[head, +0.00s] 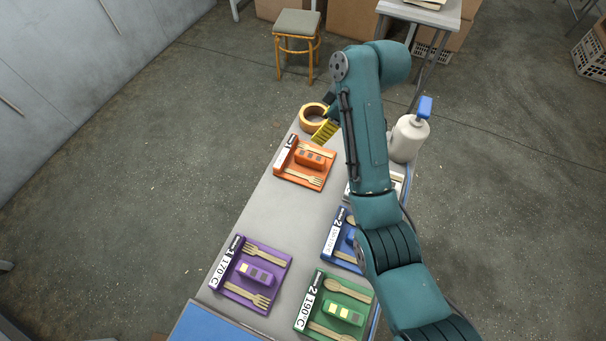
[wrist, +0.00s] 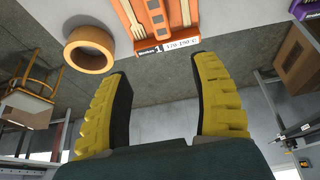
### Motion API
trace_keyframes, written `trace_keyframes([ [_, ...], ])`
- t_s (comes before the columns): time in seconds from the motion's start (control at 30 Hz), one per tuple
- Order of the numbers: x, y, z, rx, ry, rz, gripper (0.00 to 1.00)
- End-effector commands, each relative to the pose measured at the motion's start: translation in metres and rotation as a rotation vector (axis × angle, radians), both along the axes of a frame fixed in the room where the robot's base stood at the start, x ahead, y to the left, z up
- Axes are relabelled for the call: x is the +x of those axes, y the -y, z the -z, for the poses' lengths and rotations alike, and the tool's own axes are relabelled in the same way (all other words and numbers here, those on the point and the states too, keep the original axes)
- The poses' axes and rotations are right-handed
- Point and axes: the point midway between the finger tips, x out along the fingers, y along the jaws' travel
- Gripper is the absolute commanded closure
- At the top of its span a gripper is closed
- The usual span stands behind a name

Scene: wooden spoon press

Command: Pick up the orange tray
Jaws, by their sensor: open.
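The orange tray (head: 287,169) lies near the far left part of the table in the head view. It carries an orange block and light wooden cutlery. In the wrist view the tray (wrist: 145,29) is cut off at the top, with its white label facing me. My gripper (wrist: 160,78) is open and empty, its yellow fingers wide apart. The label edge of the tray shows beyond the gap between the fingertips. In the head view my gripper (head: 324,131) is just past the tray's far right side, partly hidden by my arm. I cannot tell its height above the table.
A tape roll (head: 313,117) sits beside my gripper. A white bottle with blue top (head: 409,137) stands right of my arm. Purple (head: 235,291), green (head: 305,314) and blue (head: 333,232) trays lie nearer. The table (head: 263,215) is clear left of centre.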

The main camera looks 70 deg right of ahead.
Motion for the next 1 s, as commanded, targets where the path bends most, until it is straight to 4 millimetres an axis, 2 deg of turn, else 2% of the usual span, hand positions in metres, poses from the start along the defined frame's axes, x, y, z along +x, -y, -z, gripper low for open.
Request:
trace_keyframes([
  [0.03,-0.006,0.002,0.011,0.012,-0.009,-0.003,0.37],
  [0.13,-0.006,0.002,0.023,0.023,-0.018,-0.009,0.37],
  [0.5,0.027,0.002,0.1,0.023,-0.018,-0.007,0.37],
  [0.77,0.038,0.001,0.124,0.021,-0.018,-0.007,0.37],
  [0.9,0.049,-0.002,0.149,0.023,-0.018,-0.007,0.37],
  [1.0,0.055,-0.001,0.16,0.021,-0.017,-0.007,0.37],
])
